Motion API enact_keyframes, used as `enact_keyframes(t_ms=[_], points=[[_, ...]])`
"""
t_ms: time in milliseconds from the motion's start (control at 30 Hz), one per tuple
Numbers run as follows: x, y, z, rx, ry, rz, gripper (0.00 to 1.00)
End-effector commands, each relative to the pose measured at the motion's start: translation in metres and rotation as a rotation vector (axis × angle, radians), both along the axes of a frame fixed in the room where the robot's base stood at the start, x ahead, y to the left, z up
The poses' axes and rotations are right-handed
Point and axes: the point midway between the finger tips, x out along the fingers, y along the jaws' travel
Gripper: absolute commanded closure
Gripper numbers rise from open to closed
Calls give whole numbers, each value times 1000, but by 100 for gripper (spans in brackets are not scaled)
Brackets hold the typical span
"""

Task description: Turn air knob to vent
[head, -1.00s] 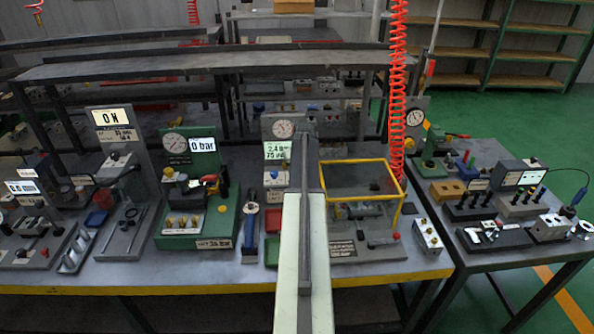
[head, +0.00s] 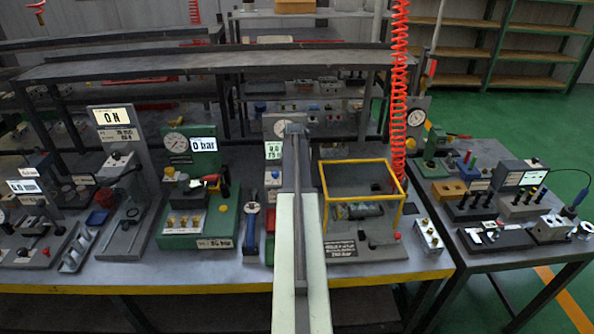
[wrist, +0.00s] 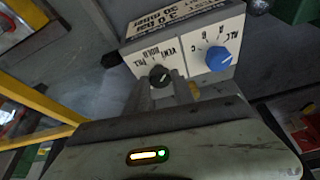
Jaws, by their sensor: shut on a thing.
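In the wrist view a small black knob (wrist: 159,76) with a pale pointer mark stands on a white panel (wrist: 190,28), which appears upside down. The words beside the knob seem to read VENT, HOLD and FILL. I cannot tell exactly which word the pointer faces. My gripper (wrist: 160,86) has its two grey fingers on either side of the knob and is shut on it. In the head view my arm covers the knob and the gripper. A small display (head: 274,150) beside the arm seems to read 0.0 under a round gauge (head: 281,127).
A larger blue knob (wrist: 218,58) is close beside the black one. A yellow-framed clear box (head: 363,190) stands right of my arm, and a green gauge station (head: 190,225) stands to its left. A red coiled hose (head: 398,95) hangs behind.

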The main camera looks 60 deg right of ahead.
Motion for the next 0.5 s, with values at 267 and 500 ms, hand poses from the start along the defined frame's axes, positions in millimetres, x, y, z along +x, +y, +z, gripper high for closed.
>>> enact_keyframes(t_ms=[267,500], points=[[-1,-1,0,-1,0,-1,48],[-1,-1,0,-1,0,0,48]])
